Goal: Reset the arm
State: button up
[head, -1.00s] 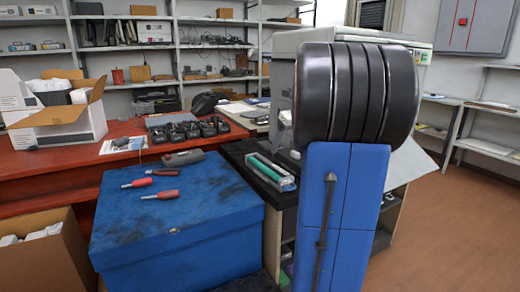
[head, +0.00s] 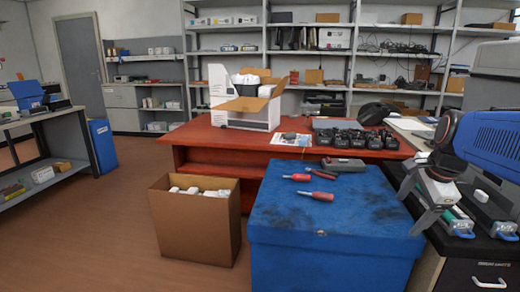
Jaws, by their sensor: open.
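My gripper (head: 414,212) is at the right of the head view, below my blue arm link. Its grey fingers are spread apart and point down and left. It hangs in front of the dark counter top beside the blue chest, and I see nothing held between the fingers. A toner cartridge with a green strip (head: 456,224) lies on the dark counter, partly hidden by the gripper. Another grey and black cartridge (head: 492,214) lies to its right.
The blue chest (head: 330,244) carries red-handled screwdrivers (head: 316,195) and a dark grey tool (head: 343,164). An open cardboard box (head: 193,234) stands on the floor to its left. Behind is a red desk (head: 199,140). Floor at left is clear.

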jog(key=s+a+f+n, duration=0.5)
jog(key=s+a+n, duration=0.2)
jog(key=s+n, duration=0.1)
jog(key=s+a+f+n, duration=0.5)
jog(key=s+a+n, duration=0.1)
jog(key=n, duration=0.5)
jog(key=shift+s+a+f+n, duration=0.3)
jog(key=shift+s+a, duration=0.1)
jog(key=shift+s, duration=0.45)
